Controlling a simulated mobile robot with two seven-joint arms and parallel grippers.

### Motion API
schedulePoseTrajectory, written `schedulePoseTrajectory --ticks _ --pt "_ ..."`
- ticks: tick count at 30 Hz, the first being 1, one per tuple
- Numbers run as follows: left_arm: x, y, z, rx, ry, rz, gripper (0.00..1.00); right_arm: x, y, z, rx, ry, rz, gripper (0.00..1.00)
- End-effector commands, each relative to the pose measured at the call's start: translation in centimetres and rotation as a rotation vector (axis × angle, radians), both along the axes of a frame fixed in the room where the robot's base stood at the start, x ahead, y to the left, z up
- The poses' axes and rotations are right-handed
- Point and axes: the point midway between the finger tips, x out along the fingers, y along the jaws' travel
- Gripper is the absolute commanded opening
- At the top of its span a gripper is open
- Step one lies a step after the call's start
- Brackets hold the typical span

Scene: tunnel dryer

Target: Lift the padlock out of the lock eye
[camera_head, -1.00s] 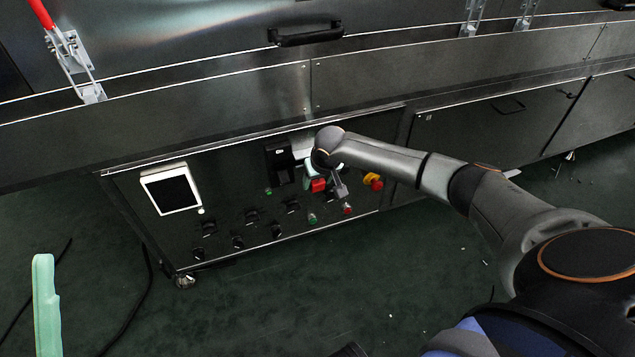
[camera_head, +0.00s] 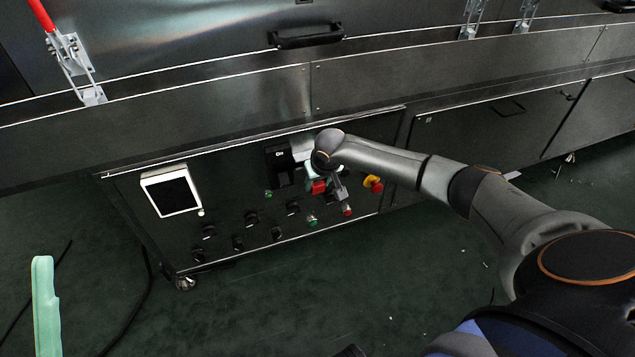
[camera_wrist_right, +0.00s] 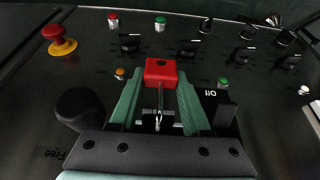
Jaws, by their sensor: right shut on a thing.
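The red padlock (camera_wrist_right: 160,72) sits between the green fingers of my right gripper (camera_wrist_right: 160,88), which is shut on it. Its metal shackle (camera_wrist_right: 159,100) runs toward the camera from the red body. The lock eye is not clearly seen; I cannot tell whether the shackle is still through it. In the head view the padlock (camera_head: 319,187) is a small red patch by my right gripper (camera_head: 316,175), in front of the control panel. One pale green finger of my left gripper (camera_head: 45,305) shows at the lower left; its opening cannot be seen.
Around the padlock are a black round knob (camera_wrist_right: 82,108), a red-and-yellow emergency stop (camera_wrist_right: 58,40), a black switch block marked Off (camera_wrist_right: 218,105), and several buttons and selectors. A white-framed screen (camera_head: 171,190) is on the panel's left.

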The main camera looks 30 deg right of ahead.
Motion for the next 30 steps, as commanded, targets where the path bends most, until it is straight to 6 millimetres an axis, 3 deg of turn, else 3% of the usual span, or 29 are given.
schedulePoseTrajectory --ticks 5,30 --pt "0.0 0.0 -0.02 0.0 0.0 0.0 0.5 -0.04 -0.02 -0.03 -0.001 0.001 0.0 0.07" --pt "-0.04 -0.06 0.76 0.01 0.001 -0.004 0.5 -0.1 0.03 0.48 0.0 0.0 0.0 0.07"
